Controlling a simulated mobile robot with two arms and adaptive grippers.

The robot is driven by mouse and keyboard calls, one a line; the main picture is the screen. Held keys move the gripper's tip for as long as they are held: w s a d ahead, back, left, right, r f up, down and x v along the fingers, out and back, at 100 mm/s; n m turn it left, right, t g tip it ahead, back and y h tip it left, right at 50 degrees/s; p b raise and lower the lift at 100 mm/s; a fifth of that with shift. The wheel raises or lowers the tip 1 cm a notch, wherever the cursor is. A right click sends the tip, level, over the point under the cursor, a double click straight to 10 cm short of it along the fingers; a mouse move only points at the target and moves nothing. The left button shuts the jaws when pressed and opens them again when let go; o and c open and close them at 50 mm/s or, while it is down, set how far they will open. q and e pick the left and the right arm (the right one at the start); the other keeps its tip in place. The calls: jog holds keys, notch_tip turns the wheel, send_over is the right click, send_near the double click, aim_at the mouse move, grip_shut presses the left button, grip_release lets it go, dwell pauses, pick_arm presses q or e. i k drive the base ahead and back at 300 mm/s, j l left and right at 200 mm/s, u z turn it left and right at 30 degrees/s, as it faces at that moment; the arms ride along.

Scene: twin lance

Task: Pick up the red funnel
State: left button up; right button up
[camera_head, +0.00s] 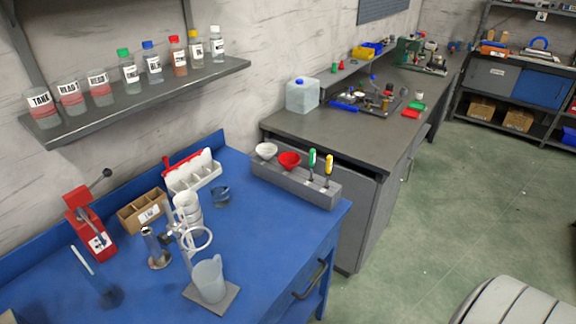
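The red funnel (289,160) sits in the grey holder block (296,184) at the back right of the blue table. It stands mouth up between a white funnel (266,150) on its left and a green-handled tool (312,161) on its right. Its lower part is hidden in the holder. Neither of my grippers shows in the head view.
A ring stand (196,239), stacked white cups (187,205) and a clear beaker (209,279) stand left of the holder on the blue table (262,232). A yellow-handled tool (329,166) is at the holder's right end. The table in front of the holder is clear.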

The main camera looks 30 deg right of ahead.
aim_at(289, 160)
jog(key=l+u, duration=0.3)
jog(key=l, duration=1.4)
